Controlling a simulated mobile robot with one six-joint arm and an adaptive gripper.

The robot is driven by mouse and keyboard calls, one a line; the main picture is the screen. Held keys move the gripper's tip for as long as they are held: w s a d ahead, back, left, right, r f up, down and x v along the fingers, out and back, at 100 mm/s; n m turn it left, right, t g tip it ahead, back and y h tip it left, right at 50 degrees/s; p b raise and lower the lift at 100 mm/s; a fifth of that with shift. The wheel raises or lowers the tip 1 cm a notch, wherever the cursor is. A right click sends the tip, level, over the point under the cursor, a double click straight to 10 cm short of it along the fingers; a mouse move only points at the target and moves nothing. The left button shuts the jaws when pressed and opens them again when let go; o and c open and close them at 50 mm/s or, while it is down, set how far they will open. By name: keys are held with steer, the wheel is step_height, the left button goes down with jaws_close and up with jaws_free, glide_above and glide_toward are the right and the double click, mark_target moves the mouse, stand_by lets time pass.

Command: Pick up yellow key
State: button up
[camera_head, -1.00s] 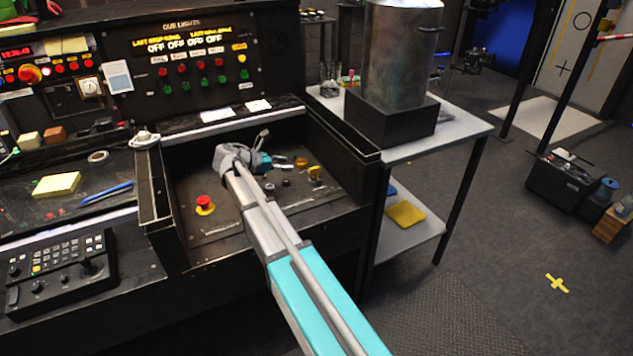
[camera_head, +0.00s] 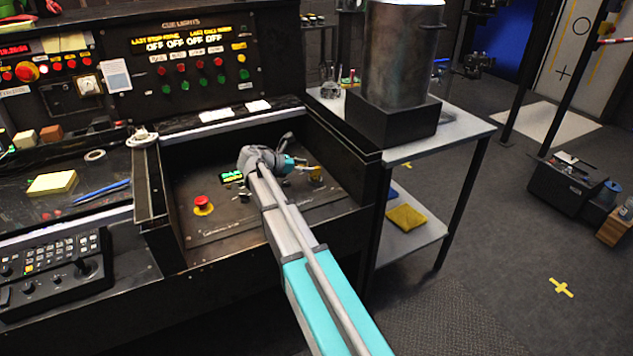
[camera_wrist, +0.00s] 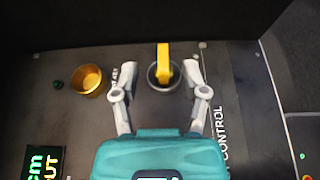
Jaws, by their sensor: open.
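The yellow key (camera_wrist: 163,62) stands upright in a round dark keyhole socket (camera_wrist: 164,80) on the black console panel in the wrist view. My gripper (camera_wrist: 160,92) is open, with its two grey fingers on either side of the socket and the key between and slightly beyond them. No contact with the key shows. In the head view my gripper (camera_head: 303,165) is low over the recessed panel at its right side. The key is hard to make out there.
A yellow ring-shaped cup (camera_wrist: 88,80) sits left of the key. A red button (camera_head: 202,203) is at the panel's left. Black walls (camera_head: 340,138) bound the recess. A metal drum (camera_head: 400,55) stands on the side table to the right.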

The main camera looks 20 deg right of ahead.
mark_target(320, 173)
steer(key=shift+d+f, duration=0.15)
steer(key=shift+d, duration=0.3)
steer(key=shift+f+b+x, duration=0.2)
steer(key=shift+b+x, duration=0.45)
steer(key=shift+x, duration=0.45)
steer(key=shift+f+b+x, duration=0.15)
steer(key=shift+b+x, duration=0.45)
steer(key=shift+x, duration=0.45)
steer(key=shift+s+d, duration=0.1)
steer(key=shift+d, duration=0.15)
jaws_close()
